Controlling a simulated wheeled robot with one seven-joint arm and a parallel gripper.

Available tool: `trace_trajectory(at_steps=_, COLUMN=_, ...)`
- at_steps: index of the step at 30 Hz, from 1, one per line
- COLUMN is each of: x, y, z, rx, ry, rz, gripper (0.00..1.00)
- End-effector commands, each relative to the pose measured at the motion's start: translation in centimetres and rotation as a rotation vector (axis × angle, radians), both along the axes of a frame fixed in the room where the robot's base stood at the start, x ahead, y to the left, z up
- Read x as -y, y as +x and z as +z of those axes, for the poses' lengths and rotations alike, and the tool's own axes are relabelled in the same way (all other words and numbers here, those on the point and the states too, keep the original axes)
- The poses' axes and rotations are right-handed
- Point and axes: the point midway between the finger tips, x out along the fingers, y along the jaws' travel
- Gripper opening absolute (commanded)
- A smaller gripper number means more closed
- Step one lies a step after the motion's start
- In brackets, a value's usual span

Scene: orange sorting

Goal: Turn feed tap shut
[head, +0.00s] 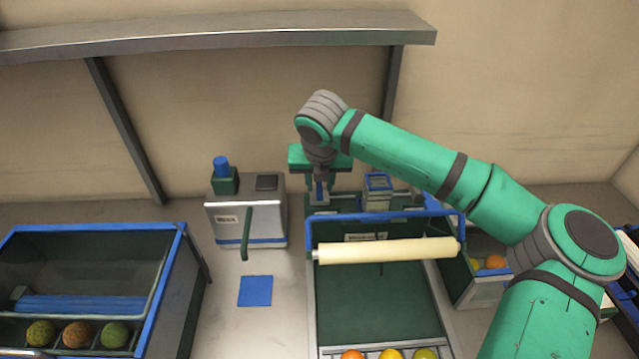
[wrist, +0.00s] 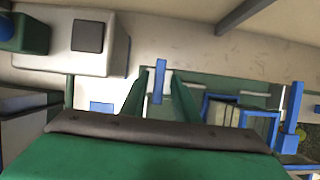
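A short blue bar (head: 319,192), which looks like the feed tap's handle, stands at the back of the green-bedded unit in the head view. In the wrist view the blue bar (wrist: 158,82) lies lengthwise between my two green fingers. My gripper (head: 320,188) points down over it, and it also shows in the wrist view (wrist: 159,90). The fingers are apart, with a visible gap on each side of the bar. The tap's body is mostly hidden behind my gripper and fingers.
A white machine (head: 228,217) with a blue knob (head: 221,166) stands left of my gripper. A cream roller (head: 388,250) and blue frame (head: 309,235) lie in front. A small blue-framed box (head: 378,194) is close on the right. A shelf (head: 220,38) hangs above.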

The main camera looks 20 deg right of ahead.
Motion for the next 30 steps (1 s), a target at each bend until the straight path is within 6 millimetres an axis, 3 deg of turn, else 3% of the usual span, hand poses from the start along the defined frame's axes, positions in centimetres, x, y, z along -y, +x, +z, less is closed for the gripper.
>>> trace_trajectory(at_steps=13, x=-0.2, y=-0.4, z=0.8, rx=-0.003, ry=0.001, rz=0.003, gripper=0.31)
trace_trajectory(at_steps=24, x=-0.8, y=-2.8, z=6.9, rx=0.0, ry=-0.001, rz=0.001, gripper=0.31)
trace_trajectory(at_steps=30, x=-1.1, y=-3.7, z=9.2, rx=0.0, ry=0.0, rz=0.001, gripper=0.31)
